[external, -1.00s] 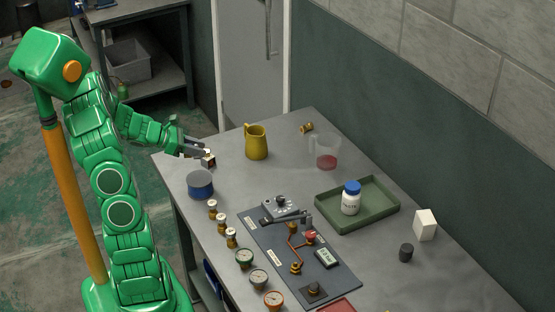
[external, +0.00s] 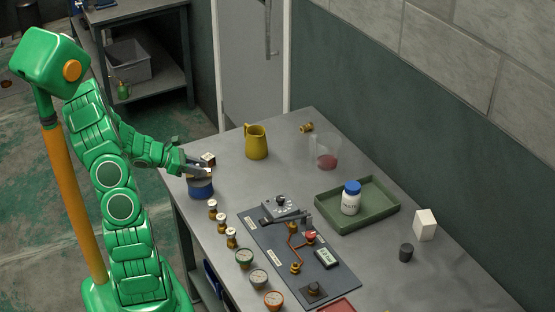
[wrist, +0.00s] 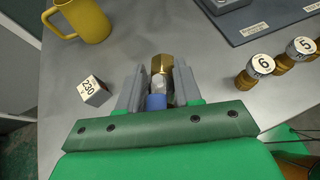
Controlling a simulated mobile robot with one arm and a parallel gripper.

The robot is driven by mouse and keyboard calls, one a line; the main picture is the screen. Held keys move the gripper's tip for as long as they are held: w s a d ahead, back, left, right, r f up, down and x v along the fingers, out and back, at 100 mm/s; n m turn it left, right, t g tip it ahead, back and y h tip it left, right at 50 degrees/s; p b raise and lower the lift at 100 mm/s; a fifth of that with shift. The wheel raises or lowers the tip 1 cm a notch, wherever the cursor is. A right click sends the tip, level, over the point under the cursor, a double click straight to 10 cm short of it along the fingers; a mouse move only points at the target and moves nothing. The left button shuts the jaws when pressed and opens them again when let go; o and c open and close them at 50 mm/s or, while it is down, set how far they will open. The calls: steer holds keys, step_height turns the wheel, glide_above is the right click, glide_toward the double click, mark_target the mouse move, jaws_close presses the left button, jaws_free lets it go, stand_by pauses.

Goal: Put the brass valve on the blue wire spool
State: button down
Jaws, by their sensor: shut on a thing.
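The brass valve (wrist: 162,65) is between the fingers of my gripper (wrist: 160,82) in the wrist view, with its brass end pointing away from me. A bright blue patch shows between the fingers behind it; I cannot tell whether it is part of the valve or of the spool. In the external view my gripper (external: 203,172) is at the top of the blue wire spool (external: 201,189), near the table's left edge. The valve is small and mostly hidden there. I cannot tell whether it touches the spool.
A cube marked 230 (wrist: 94,91) stands close to the gripper. A yellow jug (external: 256,143) is beyond it. Several numbered brass weights (external: 213,209) and gauges (external: 244,257) line the near edge. A green tray (external: 330,208) holds a white bottle. Another brass fitting (external: 307,127) lies farther back.

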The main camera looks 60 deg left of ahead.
steer(key=shift+f, duration=0.25)
steer(key=shift+f, duration=0.1)
steer(key=c, duration=0.8)
jaws_free()
steer(key=v, duration=0.3)
steer(key=shift+s+r, duration=0.1)
steer(key=shift+r, duration=3.55)
steer(key=shift+d, duration=0.1)
